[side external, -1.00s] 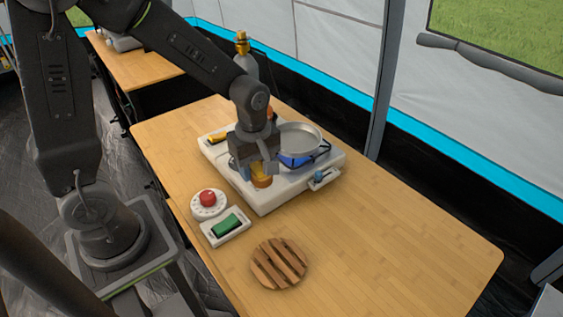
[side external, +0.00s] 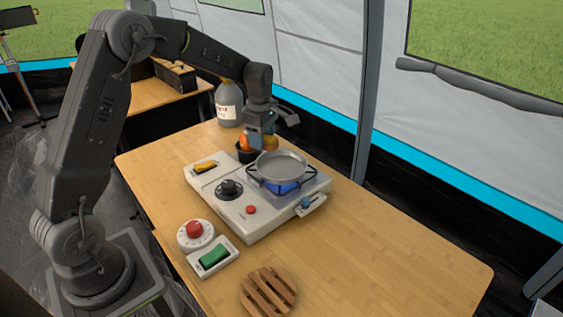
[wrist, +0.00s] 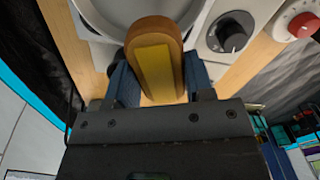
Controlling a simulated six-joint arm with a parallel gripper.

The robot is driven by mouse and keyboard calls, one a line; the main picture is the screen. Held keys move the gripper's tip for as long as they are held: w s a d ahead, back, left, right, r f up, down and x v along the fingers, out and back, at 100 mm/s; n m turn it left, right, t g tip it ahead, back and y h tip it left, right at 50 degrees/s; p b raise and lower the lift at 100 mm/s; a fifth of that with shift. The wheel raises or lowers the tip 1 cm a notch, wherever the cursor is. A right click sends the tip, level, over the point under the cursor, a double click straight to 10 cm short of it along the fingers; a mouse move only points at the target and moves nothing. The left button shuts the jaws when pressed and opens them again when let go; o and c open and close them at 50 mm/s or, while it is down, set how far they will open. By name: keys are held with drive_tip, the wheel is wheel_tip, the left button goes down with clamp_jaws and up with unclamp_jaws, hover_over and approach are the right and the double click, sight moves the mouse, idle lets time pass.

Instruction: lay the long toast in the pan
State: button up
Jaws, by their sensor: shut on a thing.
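The long toast (wrist: 155,62) has a brown crust and a yellow face. My gripper (side external: 264,138) is shut on it; in the wrist view the blue fingers (wrist: 158,85) stand on either side of it. In the side view the toast (side external: 271,143) shows just behind the pan's far rim, partly hidden by the gripper. The round grey pan (side external: 281,165) sits on the stove's burner, and its inside looks empty. In the wrist view the pan lies at the top, past the toast's far end. I cannot tell the exact height of the toast above the pan.
The white stove (side external: 240,215) has a black knob (side external: 229,189) and a blue glow under the pan. A dark pot with an orange thing (side external: 246,144) and a grey bottle (side external: 229,103) stand behind it. A slatted wooden trivet (side external: 269,292) lies in front. The table's right side is clear.

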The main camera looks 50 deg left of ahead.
hover_over(282, 168)
wheel_tip(282, 168, down, 4)
drive_tip(key=shift+s+d+r, duration=0.1)
drive_tip(key=shift+r, duration=0.15)
drive_tip(key=shift+f, duration=1.9)
drive_tip(key=shift+f, duration=0.15)
drive_tip(key=o, duration=0.9)
